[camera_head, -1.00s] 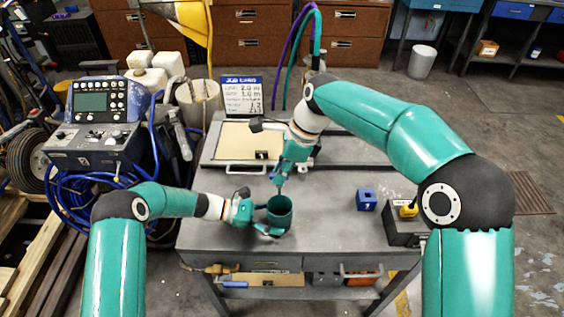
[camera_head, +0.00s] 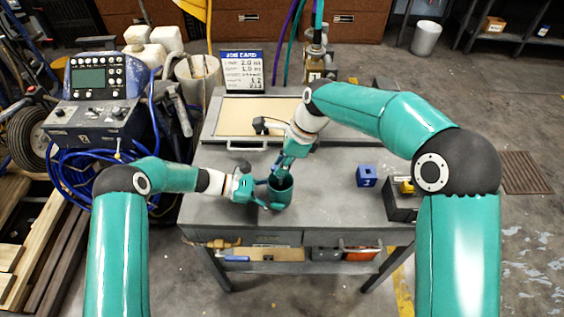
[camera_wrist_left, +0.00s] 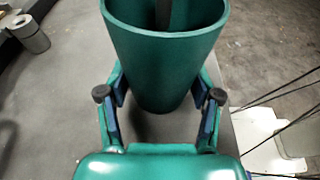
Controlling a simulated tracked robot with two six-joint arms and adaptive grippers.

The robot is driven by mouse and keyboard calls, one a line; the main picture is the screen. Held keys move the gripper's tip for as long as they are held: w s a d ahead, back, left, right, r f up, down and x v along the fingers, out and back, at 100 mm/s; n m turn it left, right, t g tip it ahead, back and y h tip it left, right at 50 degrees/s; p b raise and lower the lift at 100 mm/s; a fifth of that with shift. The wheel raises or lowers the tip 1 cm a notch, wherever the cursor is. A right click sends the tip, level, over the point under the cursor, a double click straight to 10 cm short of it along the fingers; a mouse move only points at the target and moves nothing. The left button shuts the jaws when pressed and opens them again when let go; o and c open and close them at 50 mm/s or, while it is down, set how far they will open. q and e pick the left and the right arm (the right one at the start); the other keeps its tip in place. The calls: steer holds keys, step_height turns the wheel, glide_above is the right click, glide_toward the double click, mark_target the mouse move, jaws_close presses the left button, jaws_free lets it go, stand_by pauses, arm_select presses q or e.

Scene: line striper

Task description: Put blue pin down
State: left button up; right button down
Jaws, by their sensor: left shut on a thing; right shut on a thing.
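A green open-topped cup (camera_head: 281,193) stands upright at the front middle of the bench. My left gripper (camera_head: 266,193) is shut around its side from the left. In the left wrist view the cup (camera_wrist_left: 165,60) fills the space between the fingers (camera_wrist_left: 160,95). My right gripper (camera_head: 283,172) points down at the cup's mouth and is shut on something. What it holds is mostly hidden; a dark upright rod (camera_wrist_left: 163,14) shows inside the cup in the left wrist view. I cannot tell its colour as blue, or whether it touches the bottom.
A blue block (camera_head: 367,176) sits on the grey bench (camera_head: 335,205) to the right, beside a dark box (camera_head: 402,204) with a yellow part. A tan-surfaced tray (camera_head: 262,116) and a job card (camera_head: 242,69) are at the back. Bench between cup and blue block is clear.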

steer(key=c, duration=1.1)
jaws_free()
steer(key=shift+o, duration=0.2)
steer(key=shift+r, duration=3.55)
arm_select(q)
steer(key=o, duration=0.9)
steer(key=shift+o, duration=0.2)
steer(key=shift+a, duration=0.1)
